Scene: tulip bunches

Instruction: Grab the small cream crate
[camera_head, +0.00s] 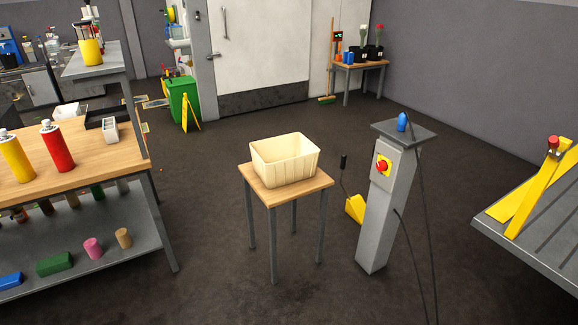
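The small cream crate (284,163) stands upright on a small square table with a wooden top (253,181) and grey legs, near the middle of the head view. Its open top faces up, and the part of the inside that shows looks empty. Its low far corners sit near the table's back edge. Neither of my grippers is in this view.
A grey pedestal with a red button (381,166) stands just right of the small table. A workbench (95,160) with spray cans is at left, and a grey slatted table (540,235) is at right. A green bin (183,103) stands behind. Dark floor in front is clear.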

